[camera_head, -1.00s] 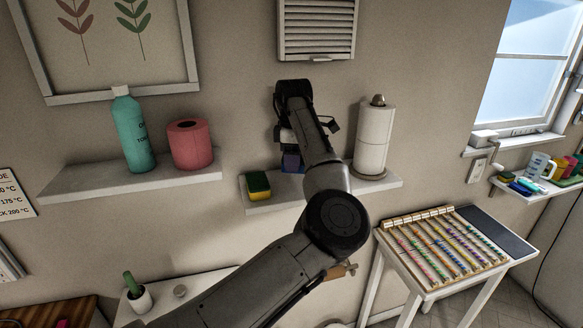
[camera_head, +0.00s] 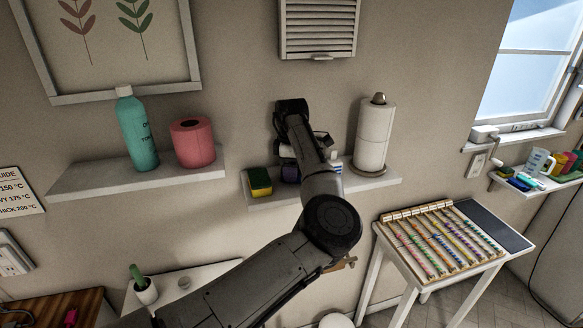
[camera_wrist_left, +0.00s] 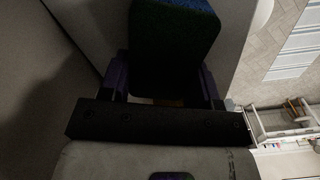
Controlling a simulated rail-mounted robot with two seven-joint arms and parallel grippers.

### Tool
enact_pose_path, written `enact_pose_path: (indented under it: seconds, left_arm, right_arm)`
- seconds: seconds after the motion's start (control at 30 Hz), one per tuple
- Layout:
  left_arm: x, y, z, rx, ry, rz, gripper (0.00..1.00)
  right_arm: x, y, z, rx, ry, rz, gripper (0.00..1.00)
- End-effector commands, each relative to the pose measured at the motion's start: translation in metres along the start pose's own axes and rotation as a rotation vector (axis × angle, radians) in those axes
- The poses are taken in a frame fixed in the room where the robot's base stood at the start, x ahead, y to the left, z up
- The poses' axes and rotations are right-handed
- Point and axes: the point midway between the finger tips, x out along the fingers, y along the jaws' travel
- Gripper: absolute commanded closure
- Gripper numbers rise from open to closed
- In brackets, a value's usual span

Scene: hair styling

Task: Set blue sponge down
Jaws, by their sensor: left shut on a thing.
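My left gripper (camera_head: 289,160) is shut on the blue sponge (camera_head: 290,174), low over the middle wall shelf (camera_head: 285,197). The sponge is just right of a yellow-and-green sponge (camera_head: 260,182). My forearm hides part of it, and I cannot tell if it touches the shelf. My right gripper is not in view.
A paper towel roll (camera_head: 374,138) stands on the same shelf to the right. A small white-and-blue item (camera_head: 337,163) shows partly behind my arm. A teal bottle (camera_head: 138,133) and a pink roll (camera_head: 193,143) stand on the left shelf (camera_head: 110,180).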

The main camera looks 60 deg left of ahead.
Motion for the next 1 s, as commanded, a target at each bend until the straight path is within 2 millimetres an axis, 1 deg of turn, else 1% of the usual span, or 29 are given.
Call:
enact_pose_path:
  seconds: [0.13,0.17,0.4,0.43,0.67,0.77,0.87,1.0]
  left_arm:
    - [0.003,0.0,0.0,0.0,0.001,-0.001,0.65]
    - [0.003,0.0,0.0,0.0,0.001,0.0,0.42]
    - [0.003,0.0,0.0,0.0,0.001,0.0,0.19]
    - [0.003,0.0,0.0,0.0,0.001,0.0,0.18]
    - [0.002,0.0,0.0,0.0,0.0,0.0,0.18]
    - [-0.003,0.0,0.0,0.0,-0.001,0.002,0.18]
    - [-0.013,0.001,0.0,0.001,-0.001,0.003,0.18]
    - [-0.039,0.001,-0.001,0.001,-0.001,0.004,0.18]
  right_arm:
    - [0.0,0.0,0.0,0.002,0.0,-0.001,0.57]
    - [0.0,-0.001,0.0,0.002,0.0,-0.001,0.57]
    - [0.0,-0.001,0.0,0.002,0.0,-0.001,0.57]
    - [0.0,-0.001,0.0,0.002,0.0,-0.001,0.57]
    - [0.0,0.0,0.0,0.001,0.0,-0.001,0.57]
    - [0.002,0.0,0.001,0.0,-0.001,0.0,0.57]
    - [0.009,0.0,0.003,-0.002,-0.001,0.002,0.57]
    - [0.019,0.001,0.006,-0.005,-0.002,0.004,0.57]
